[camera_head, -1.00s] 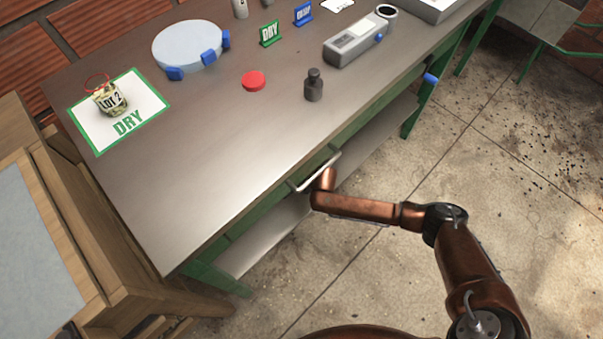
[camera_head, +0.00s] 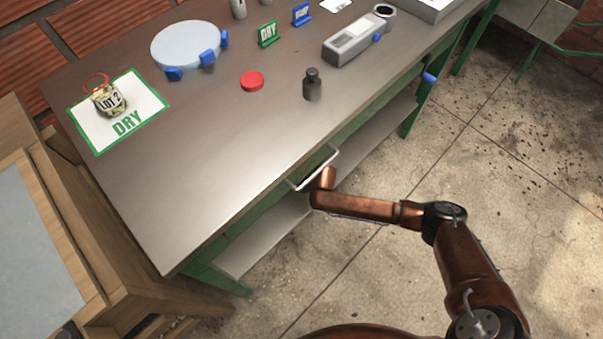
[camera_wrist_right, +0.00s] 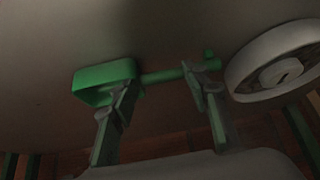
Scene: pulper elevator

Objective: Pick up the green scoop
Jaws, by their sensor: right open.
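The green scoop (camera_wrist_right: 103,82) shows in the right wrist view, with a box-shaped bowl on the left and a thin handle running right. My right gripper (camera_wrist_right: 160,84) is open, with one fingertip by the bowl's right end and the other near the handle's far end. The handle spans the gap between the fingertips; I cannot tell whether they touch it. In the head view my right arm reaches under the table's front edge by a metal handle (camera_head: 315,168), and the gripper is hidden there. The scoop is not visible in the head view. My left gripper is not in view.
A white round object (camera_wrist_right: 280,62) is close to the right fingertip. The table (camera_head: 200,140) holds a DRY mat (camera_head: 125,124) with a LOT 2 bag (camera_head: 108,100), a red disc (camera_head: 252,81), a dark weight (camera_head: 312,88) and a grey meter (camera_head: 352,40). A lower shelf (camera_head: 265,235) runs beneath.

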